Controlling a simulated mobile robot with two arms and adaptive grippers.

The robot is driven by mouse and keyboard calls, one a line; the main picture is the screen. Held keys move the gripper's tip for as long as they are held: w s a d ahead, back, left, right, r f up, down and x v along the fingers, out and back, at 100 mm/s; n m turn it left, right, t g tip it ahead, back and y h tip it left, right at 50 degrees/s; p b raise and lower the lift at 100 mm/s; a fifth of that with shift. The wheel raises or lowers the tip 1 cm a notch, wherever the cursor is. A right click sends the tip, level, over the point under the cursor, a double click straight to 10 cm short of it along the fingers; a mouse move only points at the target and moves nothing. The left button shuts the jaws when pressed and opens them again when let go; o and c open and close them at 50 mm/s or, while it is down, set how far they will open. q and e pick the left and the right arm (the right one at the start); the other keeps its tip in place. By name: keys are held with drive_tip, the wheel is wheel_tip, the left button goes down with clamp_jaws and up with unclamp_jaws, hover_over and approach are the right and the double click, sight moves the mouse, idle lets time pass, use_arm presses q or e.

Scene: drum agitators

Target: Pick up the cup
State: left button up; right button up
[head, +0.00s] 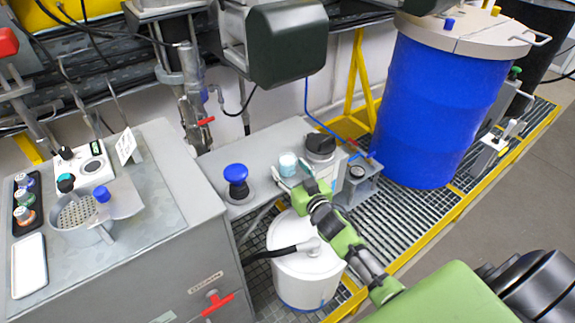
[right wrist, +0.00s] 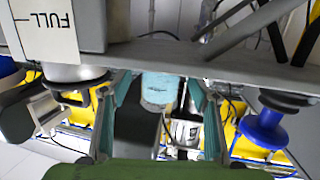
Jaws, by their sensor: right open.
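The cup is a small light teal cylinder (head: 288,161) on the grey bench top, between the blue-topped knob and a dark-lidded container in the head view. My right gripper (head: 293,178) is at the near side of the cup, its fingers pointing toward it. In the right wrist view the cup (right wrist: 158,90) shows between the two spread teal fingers of the gripper (right wrist: 160,100). The fingers are open with visible gaps on both sides of the cup. The cup's lower part is hard to make out. My left gripper is not in view.
A blue-topped knob (head: 236,178) stands left of the cup, and a dark-lidded container (head: 320,146) stands close on its right. A large blue drum (head: 430,110) stands at right.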

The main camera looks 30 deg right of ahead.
sight(291, 164)
drive_tip(key=shift+w+f, duration=0.15)
drive_tip(key=shift+w, duration=0.8)
drive_tip(key=c, duration=1.3)
drive_tip(key=shift+r, duration=1.7)
drive_tip(key=s+a+r+b, duration=0.1)
drive_tip(key=s+a+r, duration=0.7)
drive_tip(key=s, duration=0.3)
drive_tip(key=shift+a+r+b, duration=0.25)
drive_tip(key=shift+r+b, duration=0.15)
drive_tip(key=shift+r, duration=0.4)
